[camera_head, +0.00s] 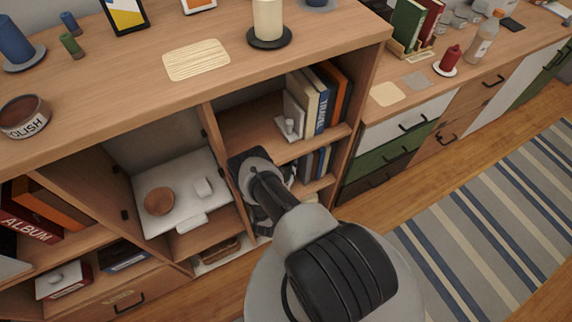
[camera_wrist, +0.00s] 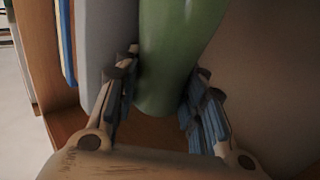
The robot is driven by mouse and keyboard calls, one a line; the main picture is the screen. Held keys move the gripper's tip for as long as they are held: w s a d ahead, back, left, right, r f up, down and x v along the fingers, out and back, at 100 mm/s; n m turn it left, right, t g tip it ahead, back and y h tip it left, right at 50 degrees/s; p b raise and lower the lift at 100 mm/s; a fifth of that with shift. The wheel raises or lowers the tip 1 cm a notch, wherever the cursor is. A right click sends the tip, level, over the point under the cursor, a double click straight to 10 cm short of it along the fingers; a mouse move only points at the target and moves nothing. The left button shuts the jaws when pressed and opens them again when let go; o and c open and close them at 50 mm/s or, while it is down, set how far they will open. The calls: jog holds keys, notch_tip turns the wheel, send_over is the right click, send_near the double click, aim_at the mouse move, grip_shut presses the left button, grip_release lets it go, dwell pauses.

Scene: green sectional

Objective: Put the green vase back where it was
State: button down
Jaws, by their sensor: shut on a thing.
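The green vase (camera_wrist: 178,55) stands between the two fingers of my gripper (camera_wrist: 160,98) in the wrist view, and they are shut on it. Its lower end is just above or on a wooden surface (camera_wrist: 150,128); I cannot tell whether it touches. In the head view my arm reaches down to the open shelf unit (camera_head: 238,118), by the right-hand compartments. The vase and the fingertips are hidden there behind my arm and wrist.
Close left of the vase are a grey upright thing (camera_wrist: 100,35) and a wooden panel (camera_wrist: 38,60). A white panel (camera_head: 160,172) bearing a brown round thing (camera_head: 159,201) lies left of my wrist.

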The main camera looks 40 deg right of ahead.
jog(key=c, duration=1)
grip_release()
jog(key=shift+c, duration=0.2)
jog(key=shift+r, duration=0.15)
jog(key=p+v, duration=0.2)
jog(key=v, duration=1)
